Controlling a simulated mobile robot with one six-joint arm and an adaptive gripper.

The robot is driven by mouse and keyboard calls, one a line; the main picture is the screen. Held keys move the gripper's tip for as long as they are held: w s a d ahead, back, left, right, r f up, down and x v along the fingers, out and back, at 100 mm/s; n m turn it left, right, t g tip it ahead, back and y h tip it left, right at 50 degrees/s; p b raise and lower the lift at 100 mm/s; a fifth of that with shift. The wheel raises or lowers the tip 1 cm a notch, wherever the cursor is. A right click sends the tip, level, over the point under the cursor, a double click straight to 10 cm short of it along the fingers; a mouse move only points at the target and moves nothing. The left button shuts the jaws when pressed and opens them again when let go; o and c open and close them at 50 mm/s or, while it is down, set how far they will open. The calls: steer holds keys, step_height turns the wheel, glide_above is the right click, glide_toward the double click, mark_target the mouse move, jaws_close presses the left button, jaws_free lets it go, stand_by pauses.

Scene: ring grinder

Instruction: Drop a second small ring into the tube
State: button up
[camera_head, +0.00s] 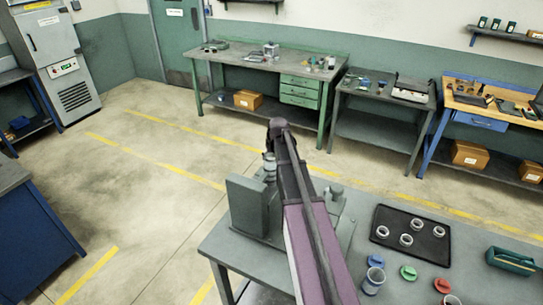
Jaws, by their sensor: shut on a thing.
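Several small pale metal rings lie on a black tray (388,252) on the grey table at the right; one is the front ring (406,239). An open grey cylinder (373,282) stands at the table's front, and a second open cylinder (452,300) is cut off by the bottom edge. I cannot tell which of these, if either, is the tube. My purple and dark arm reaches up from the bottom over a grey machine (246,210) with an upright block. My gripper cannot be made out; the arm hides that place, and a held ring does not show.
Red and green caps (408,272) lie between the tray and the cylinders. A dark green case (512,261) is at the right. A grey knob-like part (336,190) stands right of my arm. Workbenches line the back wall. The floor at the left is free.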

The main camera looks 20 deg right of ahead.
steer(key=o, duration=1.2)
steer(key=shift+r, duration=0.2)
steer(key=shift+r+p, duration=3.35)
steer(key=shift+p, duration=0.2)
